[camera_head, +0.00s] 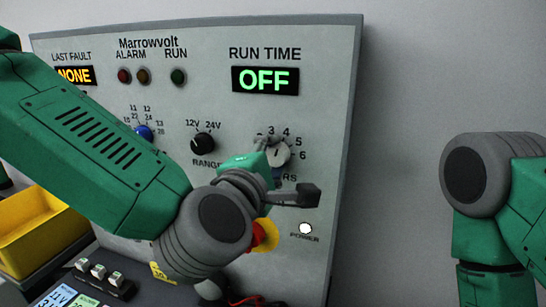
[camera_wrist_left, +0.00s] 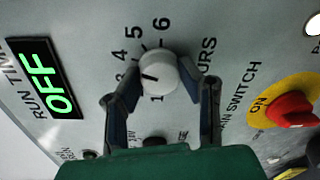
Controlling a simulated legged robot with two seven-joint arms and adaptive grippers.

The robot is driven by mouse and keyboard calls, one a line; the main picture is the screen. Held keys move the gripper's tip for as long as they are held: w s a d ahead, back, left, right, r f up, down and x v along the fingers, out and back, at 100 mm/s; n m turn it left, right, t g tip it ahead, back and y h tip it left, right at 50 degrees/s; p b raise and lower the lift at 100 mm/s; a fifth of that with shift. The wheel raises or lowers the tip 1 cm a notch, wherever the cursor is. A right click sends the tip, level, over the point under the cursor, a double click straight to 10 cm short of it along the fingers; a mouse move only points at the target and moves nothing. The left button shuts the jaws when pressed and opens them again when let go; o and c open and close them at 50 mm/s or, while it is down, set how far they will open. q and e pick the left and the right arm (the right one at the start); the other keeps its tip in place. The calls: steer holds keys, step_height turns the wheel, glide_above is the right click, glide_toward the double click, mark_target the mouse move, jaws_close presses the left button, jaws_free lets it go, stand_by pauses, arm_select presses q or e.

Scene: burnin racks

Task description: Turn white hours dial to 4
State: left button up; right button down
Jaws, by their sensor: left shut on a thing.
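The white hours dial (camera_head: 280,154) is on the upright grey panel below the RUN TIME display, which reads OFF. It also shows in the left wrist view (camera_wrist_left: 160,78), with the numbers around it. Its dark pointer mark appears to face roughly the 3, though the exact setting is hard to read. My left gripper (camera_head: 270,160) is at the dial, partly hidden behind its own wrist in the head view. In the wrist view its two fingers (camera_wrist_left: 163,68) are shut on opposite sides of the dial. My right gripper is out of view; only its arm shows at the right.
The black RANGE knob (camera_head: 203,144) and blue dial (camera_head: 144,132) are left of the hours dial. A red-and-yellow main switch (camera_wrist_left: 290,108) is close by, below the dial. A white power button (camera_head: 306,228) is lower right. A yellow bin (camera_head: 40,235) stands at the left.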

arm_select(q)
steer(key=shift+s+d+f, duration=0.1)
steer(key=shift+s+f, duration=0.1)
steer(key=shift+f, duration=0.1)
steer(key=o, duration=1.1)
steer(key=shift+o, duration=0.2)
steer(key=shift+r, duration=0.15)
steer(key=v, duration=0.7)
steer(key=shift+s, duration=0.2)
